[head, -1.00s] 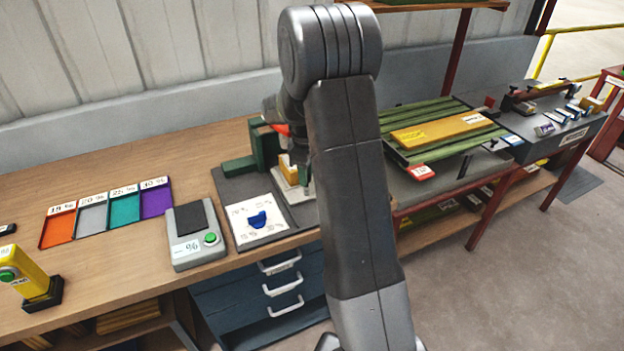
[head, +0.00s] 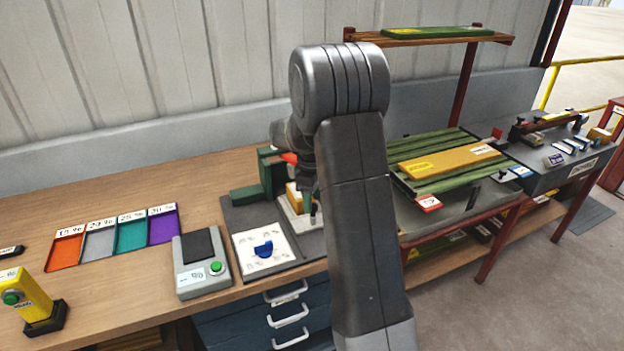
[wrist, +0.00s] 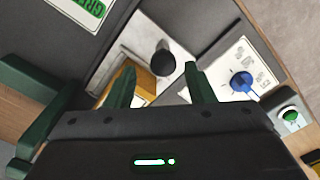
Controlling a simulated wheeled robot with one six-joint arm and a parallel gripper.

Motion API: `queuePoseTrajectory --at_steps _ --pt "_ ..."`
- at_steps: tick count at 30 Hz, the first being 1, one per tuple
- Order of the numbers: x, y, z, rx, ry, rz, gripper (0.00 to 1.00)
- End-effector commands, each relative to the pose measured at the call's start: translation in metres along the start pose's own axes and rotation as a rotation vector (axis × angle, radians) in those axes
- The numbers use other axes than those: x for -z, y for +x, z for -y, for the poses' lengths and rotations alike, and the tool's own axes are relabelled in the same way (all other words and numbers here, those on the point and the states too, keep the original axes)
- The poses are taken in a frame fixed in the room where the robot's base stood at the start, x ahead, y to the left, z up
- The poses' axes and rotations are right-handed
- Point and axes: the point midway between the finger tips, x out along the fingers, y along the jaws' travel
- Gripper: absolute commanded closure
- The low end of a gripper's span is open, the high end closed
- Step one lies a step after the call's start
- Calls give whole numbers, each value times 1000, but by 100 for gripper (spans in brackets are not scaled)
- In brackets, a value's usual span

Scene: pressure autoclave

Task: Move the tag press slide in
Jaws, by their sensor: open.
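The tag press shows a green frame (head: 266,178) on a dark base on the bench, partly hidden by my arm in the head view. The frame also shows at the left of the wrist view (wrist: 30,92). The press's pale metal slide plate (wrist: 135,48) carries a yellow block (wrist: 143,84) and an upright black knob (wrist: 163,64). My gripper (wrist: 159,68) is open, its two green fingers pointing at the plate. The knob appears between the fingertips; I cannot tell whether either finger touches it. In the head view my arm hides most of the gripper.
A white dial sheet with a blue pointer (head: 264,248) lies beside the press. Left of it are a scale with a green button (head: 215,268) and several coloured trays (head: 116,237). A rack of green and yellow slats (head: 445,165) stands to the right.

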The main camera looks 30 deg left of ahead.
Motion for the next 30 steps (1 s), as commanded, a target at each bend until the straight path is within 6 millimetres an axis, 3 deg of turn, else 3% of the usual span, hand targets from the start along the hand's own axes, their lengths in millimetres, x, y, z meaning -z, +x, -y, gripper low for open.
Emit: queuePoseTrajectory --at_steps 9,15,21,30 --pt "1 -71 -1 -6 0 -4 52" --pt "1 -108 -1 -4 0 -3 52" --pt "1 -124 0 -4 0 -3 52" --pt "0 -126 0 -2 0 -2 52"
